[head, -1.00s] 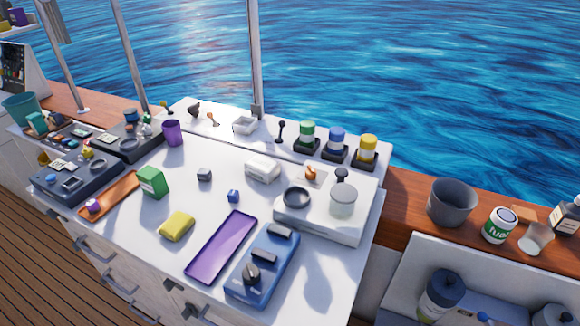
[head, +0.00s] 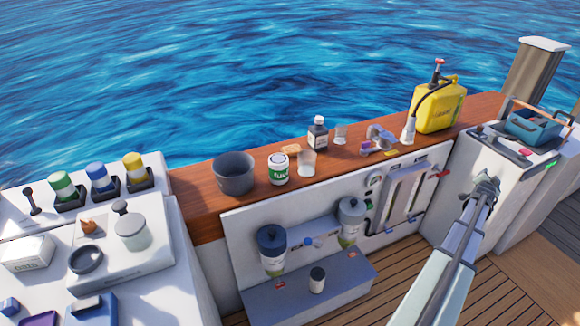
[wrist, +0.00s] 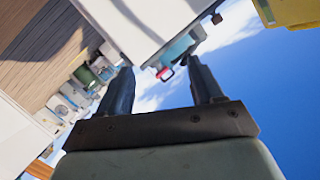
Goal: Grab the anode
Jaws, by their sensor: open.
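I cannot tell for sure which thing is the anode. A small dark cylinder with a pale top (head: 317,280) stands on the grey step below the ledge, and a grey and purple fitting (head: 379,140) lies on the wooden ledge. My gripper (head: 487,182) is at the right in the head view, in front of the white cabinet and apart from both. In the wrist view its two dark fingers (wrist: 160,88) are spread with nothing between them.
On the wooden ledge (head: 212,222) stand a grey bucket (head: 233,174), a fuel tin (head: 278,169), a dark bottle (head: 318,133) and a yellow jerrycan (head: 438,107). Two lidded filters (head: 271,250) (head: 350,222) hang on the white panel. A teal toolbox (head: 533,126) sits on the right cabinet.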

